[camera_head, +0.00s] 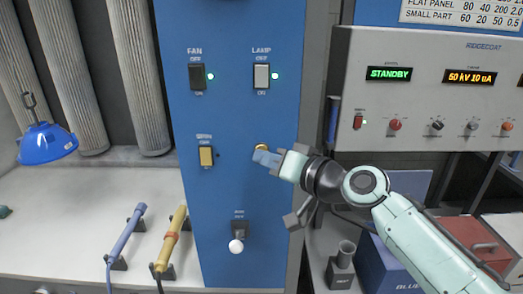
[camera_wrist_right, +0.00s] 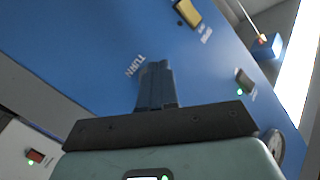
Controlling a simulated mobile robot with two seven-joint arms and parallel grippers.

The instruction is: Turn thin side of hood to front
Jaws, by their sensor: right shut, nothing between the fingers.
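The blue hood (camera_head: 46,143) hangs from a dark hook at the far left of the head view. It looks like a shallow dome, slightly tilted, with a light spot below its rim. My right gripper (camera_head: 264,157) is at the blue panel, far to the right of the hood. Its blue fingers are shut and empty, just beside a brass knob (camera_head: 261,147) that they partly cover. In the right wrist view the shut fingers (camera_wrist_right: 157,85) lie over the panel next to a "TURN" label. I cannot tell whether they touch the knob. My left gripper is not in view.
The blue panel (camera_head: 225,110) also carries a fan switch (camera_head: 197,77), a lamp switch (camera_head: 261,76), a yellow switch (camera_head: 206,156) and a white-knobbed lever (camera_head: 236,245). A grey console (camera_head: 435,100) stands right.

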